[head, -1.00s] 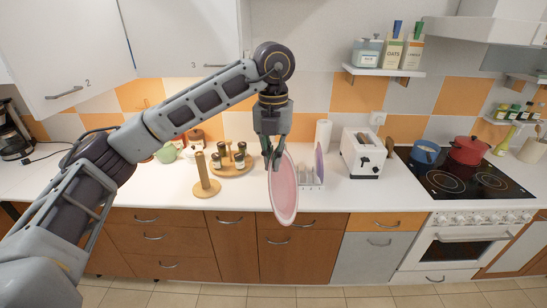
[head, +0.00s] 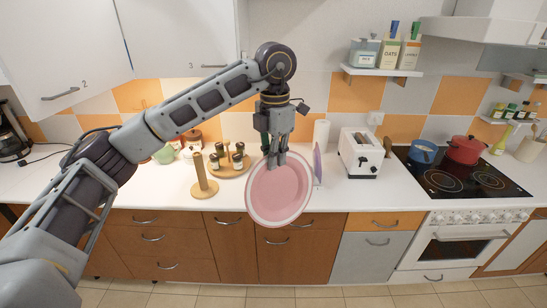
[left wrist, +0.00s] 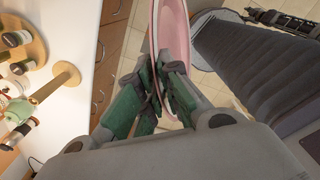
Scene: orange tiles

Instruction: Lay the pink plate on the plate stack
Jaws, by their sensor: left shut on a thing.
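The pink plate (head: 279,193) with a pale rim hangs upright from my left gripper (head: 274,160), its face turned towards the head camera. The gripper points down and is shut on the plate's upper edge. In the left wrist view the green-padded fingers (left wrist: 160,88) close on both sides of the pink plate (left wrist: 172,40), which shows nearly edge-on. The plate hangs in front of the counter's front edge. I cannot make out a plate stack in either view. My right gripper is not in view.
A purple plate (head: 318,163) stands upright behind the pink one; its rack is mostly hidden. A paper roll (head: 321,134) and toaster (head: 361,153) stand nearby. Left are a wooden post holder (head: 201,176) and a round tray of jars (head: 230,169).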

